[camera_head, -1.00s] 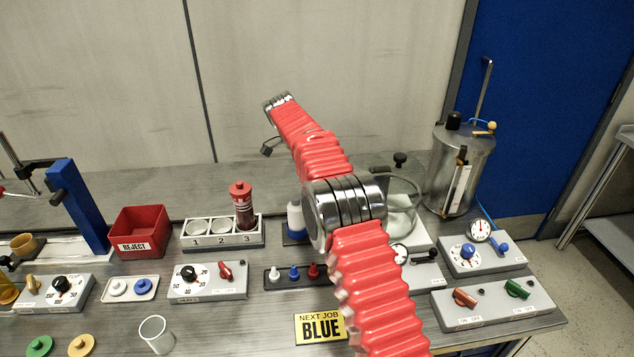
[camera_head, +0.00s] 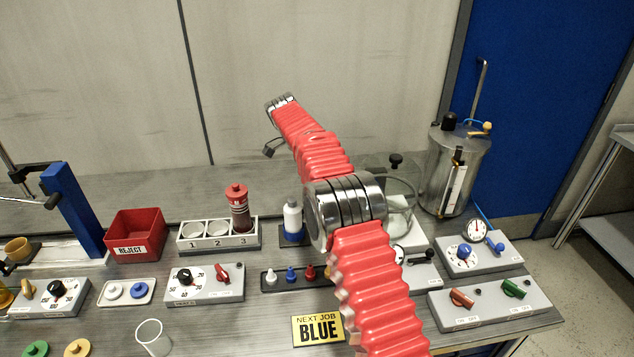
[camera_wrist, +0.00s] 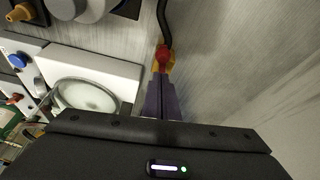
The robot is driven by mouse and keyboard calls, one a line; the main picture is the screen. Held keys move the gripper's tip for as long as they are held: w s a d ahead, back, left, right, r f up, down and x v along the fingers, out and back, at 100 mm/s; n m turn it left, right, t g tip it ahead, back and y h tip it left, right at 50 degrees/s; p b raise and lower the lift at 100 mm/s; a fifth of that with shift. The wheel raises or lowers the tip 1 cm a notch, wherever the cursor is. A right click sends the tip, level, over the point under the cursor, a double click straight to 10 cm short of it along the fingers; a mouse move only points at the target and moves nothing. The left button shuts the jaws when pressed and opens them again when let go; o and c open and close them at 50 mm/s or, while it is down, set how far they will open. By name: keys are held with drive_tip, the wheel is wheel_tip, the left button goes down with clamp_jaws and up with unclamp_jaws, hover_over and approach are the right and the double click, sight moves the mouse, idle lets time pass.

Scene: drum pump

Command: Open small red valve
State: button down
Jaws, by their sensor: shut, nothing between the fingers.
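In the wrist view, a small red valve knob (camera_wrist: 163,54) with yellow parts sits at the end of a black hose. My gripper (camera_wrist: 162,82) points at it with its purple fingers shut and empty. The fingertips are at or just short of the yellow part; I cannot tell whether they touch. In the head view my arm's red sleeve and metal joints fill the middle, and I cannot make out the fingers or this red knob there.
A glass chamber (camera_wrist: 88,96) on a white base stands left of my fingers. In the head view, a metal drum (camera_head: 455,178) stands at right. A panel with a red lever (camera_head: 222,273) and a white bottle (camera_head: 292,217) are left of my arm.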

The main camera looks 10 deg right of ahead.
drive_tip(key=shift+r, duration=0.1)
drive_tip(key=v, duration=0.6)
drive_tip(key=shift+a+r, duration=0.15)
drive_tip(key=shift+r, duration=0.15)
drive_tip(key=shift+a+r, duration=0.1)
drive_tip(key=shift+r, duration=0.15)
drive_tip(key=shift+r, duration=0.1)
